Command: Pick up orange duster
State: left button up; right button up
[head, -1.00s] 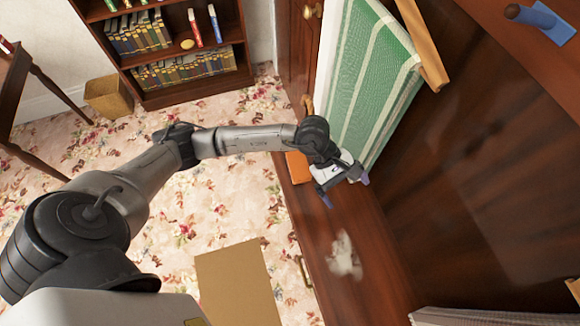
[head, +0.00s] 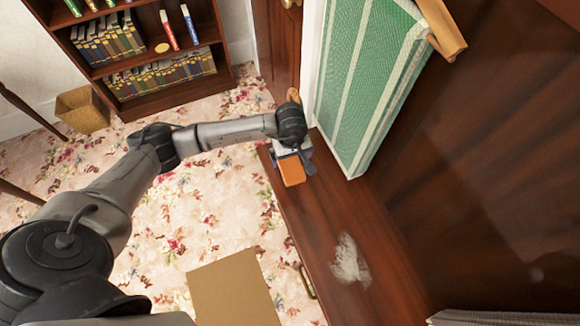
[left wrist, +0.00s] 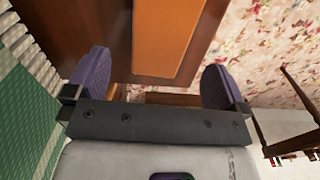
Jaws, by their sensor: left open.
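The orange duster (head: 292,170) is a flat orange block on the dark wooden ledge, close to the ledge's left edge. My left gripper (head: 294,152) is open right at it in the head view and covers its far part. In the left wrist view the orange face (left wrist: 166,35) appears ahead, between the lines of the two spread purple fingers of my left gripper (left wrist: 157,80). I see no contact between fingers and duster. My right gripper is not in view.
The wooden ledge (head: 335,225) bears a whitish dusty patch (head: 350,262). A green-and-white panel (head: 365,90) stands close to the right of my gripper. A bookcase (head: 150,60), a basket (head: 83,108) and a cardboard-coloured sheet (head: 232,290) are on the floral floor.

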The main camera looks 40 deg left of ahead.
aim_at(290, 164)
pick_arm(q)
jog(key=shift+a+f+b, duration=0.1)
jog(key=shift+f+b, duration=0.4)
jog(key=shift+f, duration=2.6)
jog(key=shift+c, duration=0.4)
jog(key=c, duration=0.9)
